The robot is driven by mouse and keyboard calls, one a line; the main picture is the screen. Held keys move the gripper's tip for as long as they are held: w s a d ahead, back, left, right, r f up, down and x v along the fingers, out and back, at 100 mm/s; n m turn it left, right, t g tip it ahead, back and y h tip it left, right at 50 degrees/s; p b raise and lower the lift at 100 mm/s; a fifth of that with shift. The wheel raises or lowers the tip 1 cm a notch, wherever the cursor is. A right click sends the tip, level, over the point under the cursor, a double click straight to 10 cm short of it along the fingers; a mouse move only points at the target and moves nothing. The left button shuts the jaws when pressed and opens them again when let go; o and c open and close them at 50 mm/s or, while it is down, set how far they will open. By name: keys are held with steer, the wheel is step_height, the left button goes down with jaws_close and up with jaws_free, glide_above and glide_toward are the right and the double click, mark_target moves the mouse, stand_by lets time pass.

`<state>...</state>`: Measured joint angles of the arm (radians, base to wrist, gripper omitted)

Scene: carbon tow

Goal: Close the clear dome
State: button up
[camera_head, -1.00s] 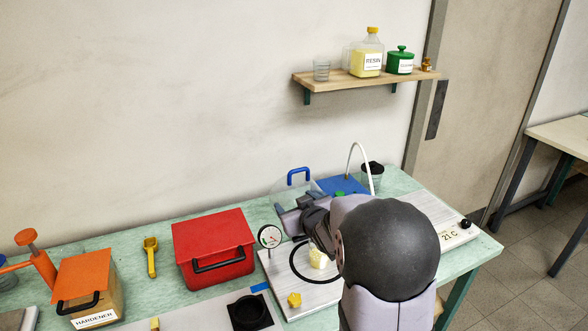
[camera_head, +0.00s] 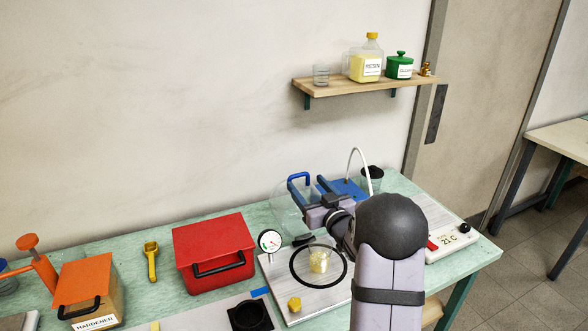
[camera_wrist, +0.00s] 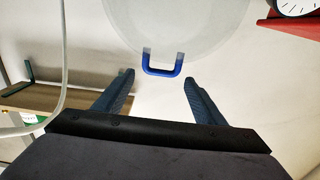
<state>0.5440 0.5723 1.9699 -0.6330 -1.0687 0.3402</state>
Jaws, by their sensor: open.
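The clear dome (camera_head: 284,208) stands tipped up behind the black ring, so it is open. Its blue handle (camera_head: 299,177) is at its upper edge. My gripper (camera_head: 309,189) is open beside the handle, partly overlapping the dome in the head view. In the wrist view the dome (camera_wrist: 175,25) fills the top middle, with the blue handle (camera_wrist: 162,70) between the two open fingers (camera_wrist: 159,80), apparently not touching either. The black ring (camera_head: 297,280) lies on a grey plate (camera_head: 325,301), around a clear cup with yellow contents (camera_head: 319,262).
A pressure gauge (camera_head: 270,240) stands left of the ring. A white curved hose (camera_head: 352,160) rises by a blue block (camera_head: 345,187) and a dark-topped cup (camera_head: 372,177). A red box (camera_head: 214,252) is to the left. A yellow knob (camera_head: 294,304) sits on the plate's front.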

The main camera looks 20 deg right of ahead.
steer(key=w+p, duration=0.3)
steer(key=w, duration=0.7)
steer(key=shift+w, duration=0.15)
steer(key=c, duration=1.2)
steer(key=shift+c, duration=0.2)
steer(key=shift+b, duration=0.3)
